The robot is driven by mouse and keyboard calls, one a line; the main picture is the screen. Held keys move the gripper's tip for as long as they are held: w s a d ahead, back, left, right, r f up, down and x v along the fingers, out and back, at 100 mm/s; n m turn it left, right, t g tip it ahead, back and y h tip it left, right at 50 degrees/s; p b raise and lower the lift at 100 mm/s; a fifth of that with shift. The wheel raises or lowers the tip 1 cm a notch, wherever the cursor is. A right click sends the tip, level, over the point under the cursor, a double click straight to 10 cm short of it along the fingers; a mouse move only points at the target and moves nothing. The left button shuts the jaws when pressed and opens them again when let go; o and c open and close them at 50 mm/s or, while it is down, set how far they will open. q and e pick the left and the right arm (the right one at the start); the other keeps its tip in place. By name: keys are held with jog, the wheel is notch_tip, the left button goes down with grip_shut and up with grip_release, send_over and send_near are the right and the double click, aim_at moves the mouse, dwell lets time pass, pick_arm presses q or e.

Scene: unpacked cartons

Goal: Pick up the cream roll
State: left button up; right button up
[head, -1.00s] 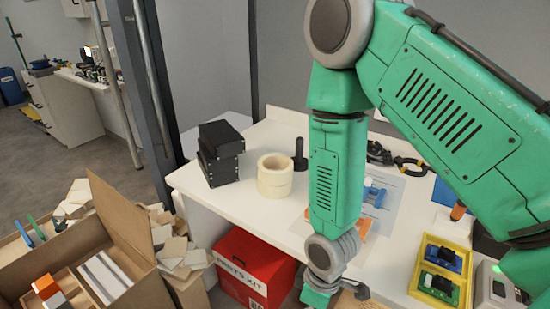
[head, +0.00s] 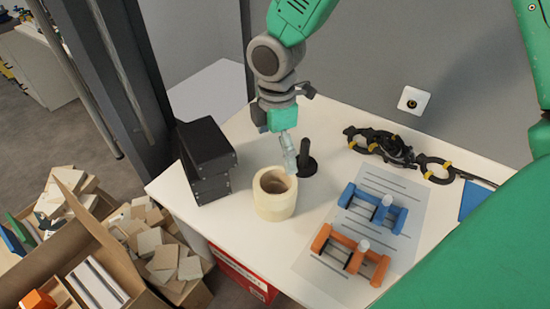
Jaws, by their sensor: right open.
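The cream roll (head: 274,205) stands upright on the white table, its round hole facing up. My right gripper (head: 287,155) comes down from above, open, with a pale finger pointing down just behind the roll's upper right rim. It appears empty and apart from the roll, though contact cannot be told for sure. The fingers partly overlap in this view. My left gripper is not in view.
Black boxes (head: 205,160) are stacked left of the roll. A black upright tool (head: 306,160) stands close behind it to the right. Blue and orange parts (head: 372,210) lie on a sheet at right, with black cables behind. Open cartons (head: 75,245) stand at lower left.

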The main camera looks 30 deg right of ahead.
jog(key=b, duration=0.1)
send_over(274, 172)
jog(key=s+a, duration=0.2)
jog(key=s, duration=0.2)
notch_tip(274, 172, down, 8)
jog(key=r, duration=0.1)
jog(key=f, duration=0.3)
jog(key=d+f, duration=0.1)
jog(key=f, duration=0.1)
jog(key=shift+w+f, duration=0.2)
jog(key=shift+w, duration=0.05)
jog(key=shift+a+f, duration=0.15)
jog(key=shift+a, duration=0.55)
jog(key=shift+a+r, duration=0.15)
jog(key=shift+r, duration=0.05)
jog(key=shift+c, duration=1.3)
jog(key=c, duration=0.6)
jog(key=shift+c, duration=0.7)
jog(key=shift+s+d+f, duration=0.1)
jog(key=shift+d, duration=0.4)
notch_tip(274, 172, up, 10)
jog(key=shift+a+p, duration=0.15)
jog(key=shift+p, duration=0.2)
jog(key=c, duration=0.4)
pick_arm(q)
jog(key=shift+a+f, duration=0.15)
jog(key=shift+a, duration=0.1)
